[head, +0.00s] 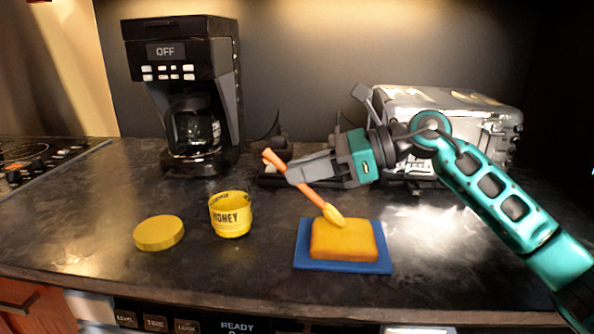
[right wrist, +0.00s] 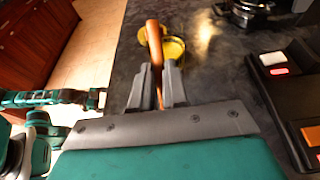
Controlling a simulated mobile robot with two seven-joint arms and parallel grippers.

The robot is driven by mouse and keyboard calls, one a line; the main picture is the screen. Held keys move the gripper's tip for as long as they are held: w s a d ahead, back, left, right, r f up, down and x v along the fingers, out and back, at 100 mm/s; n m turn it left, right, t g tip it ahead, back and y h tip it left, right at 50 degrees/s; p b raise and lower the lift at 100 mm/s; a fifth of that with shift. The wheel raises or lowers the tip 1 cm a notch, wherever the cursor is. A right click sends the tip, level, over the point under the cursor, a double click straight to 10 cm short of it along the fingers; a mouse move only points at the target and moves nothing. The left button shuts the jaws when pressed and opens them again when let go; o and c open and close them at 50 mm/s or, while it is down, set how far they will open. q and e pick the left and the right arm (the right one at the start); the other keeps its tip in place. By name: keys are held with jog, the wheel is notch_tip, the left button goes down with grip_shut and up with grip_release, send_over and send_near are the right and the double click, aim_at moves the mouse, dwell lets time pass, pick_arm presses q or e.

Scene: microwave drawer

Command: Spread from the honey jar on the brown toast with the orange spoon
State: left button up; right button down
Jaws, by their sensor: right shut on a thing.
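My right gripper (head: 290,174) is shut on the orange spoon (head: 311,196), gripping its handle. The spoon slants down to the right, and its bowl, coloured yellow, is at the top left part of the brown toast (head: 345,243); I cannot tell whether it touches. The toast looks golden and lies on a blue board (head: 302,262). The open yellow honey jar (head: 231,217) stands upright to the left of the toast. In the right wrist view the spoon handle (right wrist: 154,42) shows between the fingers, with the jar (right wrist: 174,48) beyond. My left gripper is not in the head view.
The yellow lid (head: 158,233) lies flat left of the jar. A black coffee maker (head: 185,90) stands at the back left, and a silver toaster (head: 440,105) stands behind my right arm. A stove (head: 35,160) is at the far left. The counter's front edge is close to the board.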

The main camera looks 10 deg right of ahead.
jog(key=shift+s+d, duration=0.2)
jog(key=shift+d, duration=0.3)
jog(key=shift+d, duration=0.15)
jog(key=shift+s+d+f+b, duration=0.1)
jog(key=shift+s+d+b, duration=0.1)
jog(key=shift+d+b, duration=0.3)
jog(key=shift+s+d+b, duration=0.2)
jog(key=shift+d, duration=0.45)
jog(key=shift+a, duration=0.15)
jog(key=shift+w+a+p, duration=0.2)
jog(key=shift+a+p, duration=0.05)
jog(key=shift+a, duration=0.3)
jog(key=shift+w+a+p, duration=0.15)
jog(key=shift+a+p, duration=0.1)
jog(key=shift+a, duration=0.4)
jog(key=shift+w+a, duration=0.1)
jog(key=shift+w+a+p, duration=0.15)
jog(key=shift+w+a, duration=0.05)
jog(key=shift+a, duration=0.4)
jog(key=shift+w+a+p, duration=0.15)
jog(key=shift+w+a, duration=0.05)
jog(key=shift+a, duration=0.4)
